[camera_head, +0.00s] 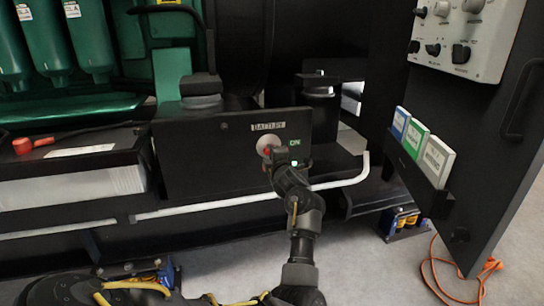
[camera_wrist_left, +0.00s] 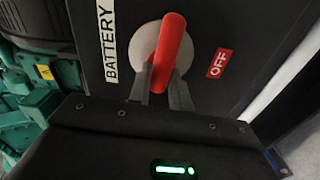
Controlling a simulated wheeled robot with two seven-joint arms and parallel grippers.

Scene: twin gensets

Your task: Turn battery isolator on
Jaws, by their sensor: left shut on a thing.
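The battery isolator is a red handle (camera_wrist_left: 168,45) on a round pale disc (camera_head: 267,143), set in a black panel (camera_head: 190,160) labelled BATTERY. A green ON label (camera_head: 295,142) is right of the disc in the head view. A red OFF label (camera_wrist_left: 219,63) shows in the left wrist view. My left gripper (camera_head: 271,158) is at the panel, shut on the red handle; in the left wrist view its fingers (camera_wrist_left: 160,80) sit on both sides of the handle. It hides most of the handle in the head view. My right gripper is not in view.
A battery (camera_head: 80,165) with a red terminal cap (camera_head: 22,145) stands left of the panel. An open black door (camera_head: 500,140) with a knob panel (camera_head: 465,35) and booklets (camera_head: 434,160) is on the right. A pale pipe (camera_head: 240,198) runs below. An orange cable (camera_head: 455,280) lies on the floor.

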